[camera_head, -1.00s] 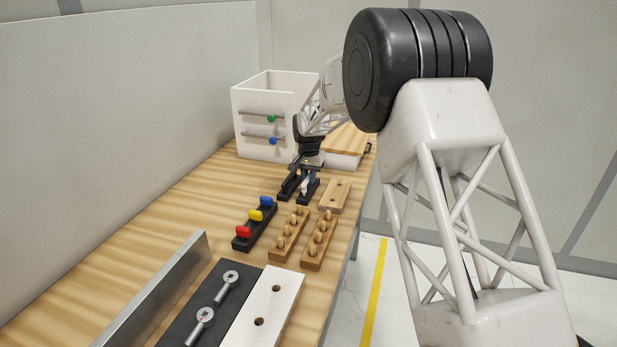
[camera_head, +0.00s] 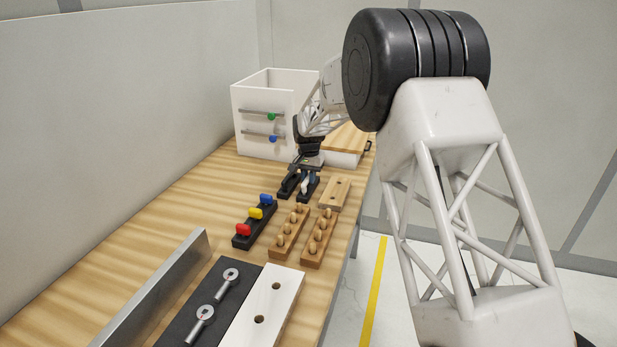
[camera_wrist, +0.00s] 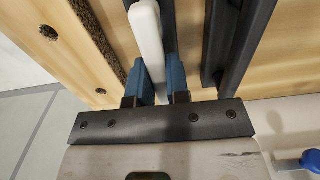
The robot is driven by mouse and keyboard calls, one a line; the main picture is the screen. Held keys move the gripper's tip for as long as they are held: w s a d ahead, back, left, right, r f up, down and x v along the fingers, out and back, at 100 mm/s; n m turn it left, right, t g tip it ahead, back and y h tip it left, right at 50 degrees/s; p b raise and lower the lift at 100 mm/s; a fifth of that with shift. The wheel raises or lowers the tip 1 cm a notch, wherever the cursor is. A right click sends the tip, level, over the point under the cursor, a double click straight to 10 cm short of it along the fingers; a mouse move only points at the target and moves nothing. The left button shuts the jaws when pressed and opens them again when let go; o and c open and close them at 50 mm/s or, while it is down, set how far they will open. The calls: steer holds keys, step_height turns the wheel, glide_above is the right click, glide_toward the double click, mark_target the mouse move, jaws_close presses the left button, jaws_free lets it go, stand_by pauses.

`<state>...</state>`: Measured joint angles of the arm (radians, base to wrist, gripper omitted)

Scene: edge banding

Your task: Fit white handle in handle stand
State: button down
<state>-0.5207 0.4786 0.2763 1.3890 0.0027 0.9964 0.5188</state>
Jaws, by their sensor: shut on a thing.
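The white handle (camera_wrist: 147,35) is a slim, rounded bar. My gripper (camera_wrist: 160,75) has its blue fingers shut on it, one on each side. In the head view my gripper (camera_head: 306,180) is low over the black handle stand (camera_head: 288,188), which shows as two dark strips with the fingers over them. In the wrist view a dark strip of the stand (camera_wrist: 188,35) runs close along the right of the handle, with another dark rail further right. The handle's lower end is hidden, so I cannot tell whether it touches or sits in the stand.
A wooden block with holes (camera_head: 335,193) lies just right of the stand. A black rack with coloured pieces (camera_head: 255,224) and two wooden peg racks (camera_head: 289,233) are nearer. A white drawer box (camera_head: 262,95) stands behind. The table is clear to the left.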

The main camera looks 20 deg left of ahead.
stand_by(0.4)
steer(key=c, duration=1)
jaws_free()
steer(key=shift+r, duration=0.15)
steer(key=shift+r, duration=2.3)
steer(key=shift+d, duration=0.1)
